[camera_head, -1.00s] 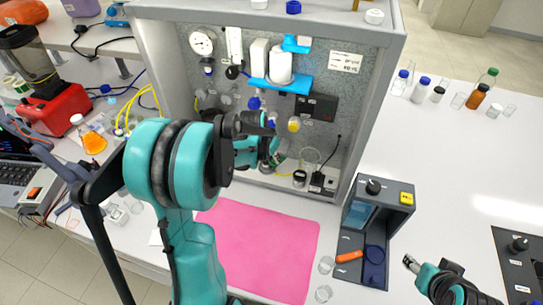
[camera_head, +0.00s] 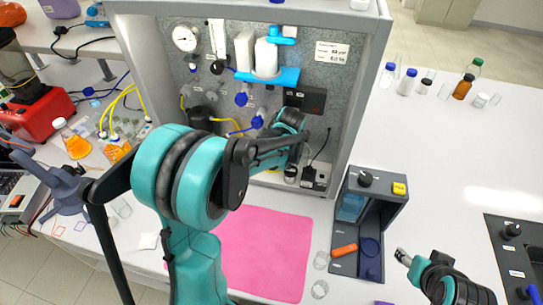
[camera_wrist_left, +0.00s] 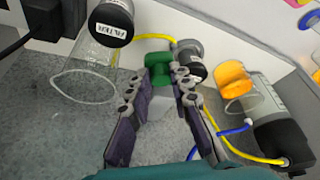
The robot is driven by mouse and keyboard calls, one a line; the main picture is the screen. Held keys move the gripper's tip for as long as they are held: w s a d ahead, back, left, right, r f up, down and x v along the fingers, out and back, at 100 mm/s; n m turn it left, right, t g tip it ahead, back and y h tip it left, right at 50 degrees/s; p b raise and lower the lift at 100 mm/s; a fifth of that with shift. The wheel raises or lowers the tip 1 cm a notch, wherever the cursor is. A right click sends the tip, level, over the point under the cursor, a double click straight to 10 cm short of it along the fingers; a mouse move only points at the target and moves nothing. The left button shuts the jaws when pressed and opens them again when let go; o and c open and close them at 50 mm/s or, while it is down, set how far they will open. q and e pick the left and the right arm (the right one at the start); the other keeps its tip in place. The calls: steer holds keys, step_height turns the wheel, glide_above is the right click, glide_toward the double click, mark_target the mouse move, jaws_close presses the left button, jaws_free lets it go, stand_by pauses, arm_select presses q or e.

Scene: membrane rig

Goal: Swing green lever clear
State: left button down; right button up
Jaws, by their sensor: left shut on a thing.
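The green lever (camera_wrist_left: 156,72) shows in the left wrist view, near the top middle, beside a metal fitting with a dark end. My left gripper (camera_wrist_left: 161,88) has its two fingertips on either side of the lever and is shut on it. In the head view my left arm reaches into the grey rig cabinet (camera_head: 344,100); its gripper and the lever are hidden behind the arm there. My right gripper (camera_head: 403,257) hangs over the white bench at the lower right, away from the rig. Its finger opening is too small to judge.
Yellow and blue tubes (camera_wrist_left: 236,131) run close by. A pink mat (camera_head: 262,250) and a grey box (camera_head: 362,222) lie before the cabinet.

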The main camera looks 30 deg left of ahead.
arm_select(q)
steer(key=shift+w+d+n+g, duration=0.25)
steer(key=shift+n, duration=0.45)
steer(key=shift+w+d+n+g, duration=0.25)
steer(key=shift+n, duration=0.45)
steer(key=shift+y, duration=0.3)
steer(key=c, duration=1.4)
jaws_free()
steer(key=shift+w, duration=0.1)
steer(key=shift+o, duration=0.2)
steer(key=v, duration=1.2)
